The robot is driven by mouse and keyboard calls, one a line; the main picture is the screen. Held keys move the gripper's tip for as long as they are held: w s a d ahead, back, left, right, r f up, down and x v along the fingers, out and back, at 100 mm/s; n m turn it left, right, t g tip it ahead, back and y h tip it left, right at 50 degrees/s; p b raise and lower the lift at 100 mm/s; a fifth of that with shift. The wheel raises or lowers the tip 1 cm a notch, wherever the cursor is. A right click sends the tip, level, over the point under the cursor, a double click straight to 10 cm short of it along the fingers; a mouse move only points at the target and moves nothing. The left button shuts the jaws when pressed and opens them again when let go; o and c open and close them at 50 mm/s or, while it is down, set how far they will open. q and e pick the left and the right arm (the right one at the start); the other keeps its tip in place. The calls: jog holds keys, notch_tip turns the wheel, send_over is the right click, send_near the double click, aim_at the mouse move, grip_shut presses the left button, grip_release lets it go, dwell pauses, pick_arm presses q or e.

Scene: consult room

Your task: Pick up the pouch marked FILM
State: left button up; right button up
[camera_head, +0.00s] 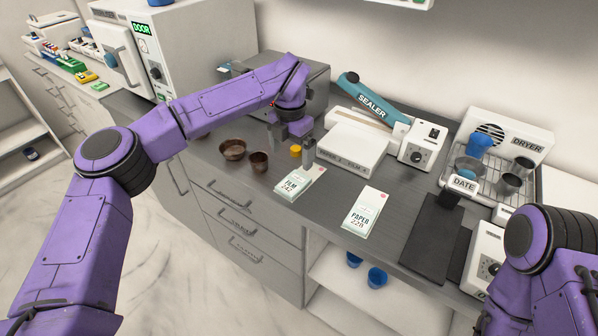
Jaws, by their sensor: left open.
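The pouch marked FILM (299,184) lies flat near the front edge of the grey counter, white with a green lower part and the marking "FILM 242". My left gripper (294,152) hangs just behind the FILM pouch, fingers pointing down, and is open. One finger stands close to the pouch's far end; I cannot tell whether it touches. A small yellow item (295,151) shows beside the fingers. Only my right arm shows, at the lower right; its gripper is out of view.
Brown bowls (233,149) stand left of the gripper. A white sealer with a teal arm (370,100) stands behind the pouches. A dryer (510,140) with cups and a DATE stamp (463,184) are at the right. A dark mat (430,238) lies right of the PAPER pouch.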

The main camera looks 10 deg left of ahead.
pick_arm(q)
jog(key=p, duration=0.2)
send_over(290, 186)
notch_tip(290, 186, down, 4)
jog(key=shift+a+f, duration=0.1)
jog(key=shift+f, duration=0.1)
notch_tip(290, 186, down, 5)
jog(key=shift+w+r+p, duration=0.15)
jog(key=shift+r+p, duration=0.05)
jog(key=shift+p, duration=0.7)
jog(key=shift+f, duration=0.25)
pick_arm(e)
jog(key=r, duration=0.2)
jog(key=s+r, duration=0.1)
jog(key=r, duration=0.1)
pick_arm(q)
jog(key=c, duration=1.1)
pick_arm(e)
jog(key=shift+w, duration=0.1)
